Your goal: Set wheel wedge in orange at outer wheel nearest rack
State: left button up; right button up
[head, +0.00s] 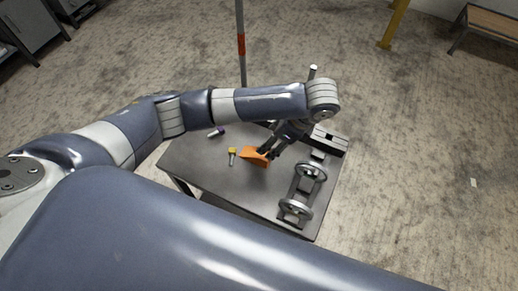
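The orange wedge (252,159) lies on the grey table (210,176), left of the wheel assembly. My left gripper (266,153) points down at the wedge's right side and covers part of it. The fingers are dark and small here, and I cannot tell whether they are around the wedge or only close to it. Two grey metal wheels are on a frame at the table's right: a far wheel (313,171) and a near wheel (296,211). My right gripper is not in view.
A yellow-headed tool (232,153) and a purple-ended piece (217,132) lie on the table left of the wedge. A dark slotted metal block (330,142) is at the far right corner. A red-banded pole (241,44) stands behind the table.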

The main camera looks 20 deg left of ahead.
aim_at(256, 154)
pick_arm(q)
jog(key=x, duration=1)
jog(key=shift+s+a+f, duration=0.25)
jog(key=shift+a+f, duration=0.05)
jog(key=c, duration=1.3)
jog(key=shift+r, duration=0.1)
jog(key=shift+c, duration=0.2)
